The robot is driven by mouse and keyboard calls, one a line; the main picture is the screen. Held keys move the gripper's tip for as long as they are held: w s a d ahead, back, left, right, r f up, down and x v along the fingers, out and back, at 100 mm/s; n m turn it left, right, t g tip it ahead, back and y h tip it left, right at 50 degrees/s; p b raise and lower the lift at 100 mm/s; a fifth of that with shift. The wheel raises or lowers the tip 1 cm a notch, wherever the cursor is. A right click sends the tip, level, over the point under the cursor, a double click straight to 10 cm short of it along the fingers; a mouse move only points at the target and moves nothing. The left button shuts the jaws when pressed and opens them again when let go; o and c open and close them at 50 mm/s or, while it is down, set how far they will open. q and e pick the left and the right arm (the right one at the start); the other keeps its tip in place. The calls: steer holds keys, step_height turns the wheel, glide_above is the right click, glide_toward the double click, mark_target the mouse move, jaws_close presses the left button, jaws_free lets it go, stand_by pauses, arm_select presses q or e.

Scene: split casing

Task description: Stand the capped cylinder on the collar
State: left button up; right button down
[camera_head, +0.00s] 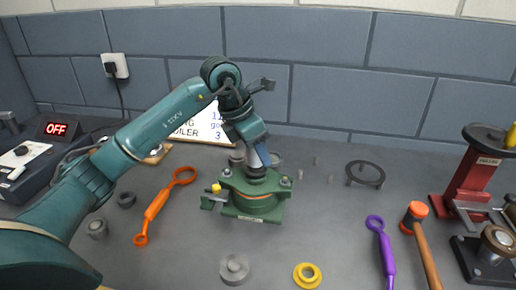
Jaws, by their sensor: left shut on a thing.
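My left gripper (261,155) points down over the green casing (255,205) in the middle of the bench. It is shut on a small dark cylindrical part (257,173) at the top of the casing. The gripper hides much of this part, and I cannot tell whether it is the capped cylinder or whether it rests on the casing. The casing has an orange band and side lugs. I cannot tell for sure which part is the collar; a yellow flanged ring (307,276) lies at the front. My right gripper is not in view.
A grey round part (234,269) lies at the front. An orange wrench (160,205) lies left, a purple wrench (381,243) and hammer (420,240) right. Bench right of the casing is mostly clear.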

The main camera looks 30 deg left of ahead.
arm_select(q)
steer(key=shift+f, duration=0.15)
stand_by(0.3)
steer(key=o, duration=1.2)
steer(key=shift+c, duration=0.2)
steer(key=shift+r, duration=0.2)
step_height(320, 180, up, 5)
steer(key=p, duration=0.3)
steer(key=shift+p, duration=0.4)
steer(key=shift+f, duration=0.1)
